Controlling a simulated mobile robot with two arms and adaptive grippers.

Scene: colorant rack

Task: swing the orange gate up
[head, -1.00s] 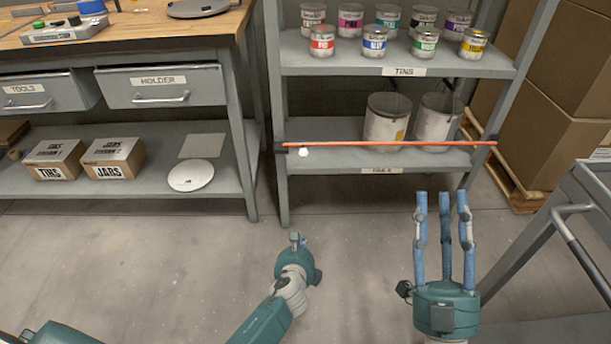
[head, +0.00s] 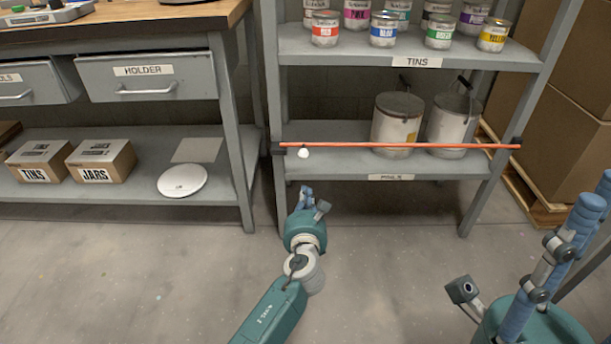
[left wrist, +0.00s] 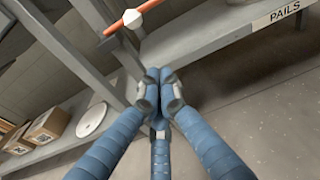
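The orange gate (head: 345,145) is a thin bar lying level across the front of the rack's lower shelf. A white knob (head: 303,153) sits near its left end. The bar (left wrist: 115,26) and the knob (left wrist: 133,18) also show at the top of the left wrist view. My left gripper (head: 306,194) is below the knob in the head view, apart from it. In the left wrist view its blue fingertips (left wrist: 160,82) are together with nothing between them. My right gripper (head: 585,215) is at the right edge, partly cut off, its visible fingers apart and empty.
Two pails (head: 397,122) stand behind the bar on the lower shelf (head: 350,163). Several paint tins (head: 383,30) stand on the shelf above. A workbench (head: 240,130) with boxes below is at left, cardboard boxes (head: 560,130) at right. The floor in front is clear.

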